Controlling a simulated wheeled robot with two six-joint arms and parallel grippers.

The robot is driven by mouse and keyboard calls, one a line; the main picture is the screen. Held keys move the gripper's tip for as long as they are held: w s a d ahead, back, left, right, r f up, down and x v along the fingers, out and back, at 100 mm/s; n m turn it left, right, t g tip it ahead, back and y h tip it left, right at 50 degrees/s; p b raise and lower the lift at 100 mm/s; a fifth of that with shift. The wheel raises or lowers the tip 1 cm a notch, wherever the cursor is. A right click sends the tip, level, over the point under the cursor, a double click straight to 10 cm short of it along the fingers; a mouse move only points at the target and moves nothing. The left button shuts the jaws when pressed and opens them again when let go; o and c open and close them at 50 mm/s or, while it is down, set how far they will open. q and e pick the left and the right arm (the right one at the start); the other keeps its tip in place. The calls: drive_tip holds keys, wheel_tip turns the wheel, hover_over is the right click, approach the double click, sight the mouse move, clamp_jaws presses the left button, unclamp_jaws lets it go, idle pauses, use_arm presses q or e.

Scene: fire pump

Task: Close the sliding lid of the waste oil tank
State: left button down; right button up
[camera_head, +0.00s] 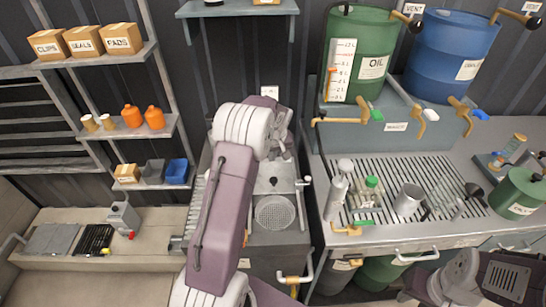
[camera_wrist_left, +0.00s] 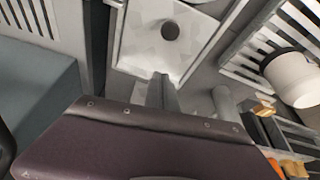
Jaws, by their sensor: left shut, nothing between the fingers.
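The waste oil tank (camera_head: 283,240) is the dark grey box in the middle of the head view, with a round perforated strainer (camera_head: 275,213) showing in its top. Behind the strainer is a grey lid plate (camera_head: 262,186) with a small dark knob. In the left wrist view a pale plate (camera_wrist_left: 140,38) with a dark round knob lies ahead of my left gripper (camera_wrist_left: 162,92). The gripper is shut and empty, and I cannot tell whether it touches the plate. My left arm hides the tank's left part in the head view. My right gripper's fingers are out of view.
Right of the tank stands a slatted bench (camera_head: 465,235) with bottles and cans. A green oil drum (camera_head: 345,60) and a blue drum (camera_head: 440,60) stand behind it. A handle (camera_head: 304,182) sticks out at the tank's right edge. Shelves (camera_head: 150,128) stand at the left.

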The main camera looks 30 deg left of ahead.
use_arm(q)
hover_over(270, 173)
wheel_tip(270, 173, down, 6)
drive_tip(key=shift+r+p, duration=0.1)
drive_tip(key=shift+p, duration=0.2)
drive_tip(key=s+d, duration=0.3)
drive_tip(key=shift+f, duration=0.25)
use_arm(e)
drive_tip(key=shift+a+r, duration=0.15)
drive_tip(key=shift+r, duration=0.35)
use_arm(q)
drive_tip(key=shift+a, duration=0.15)
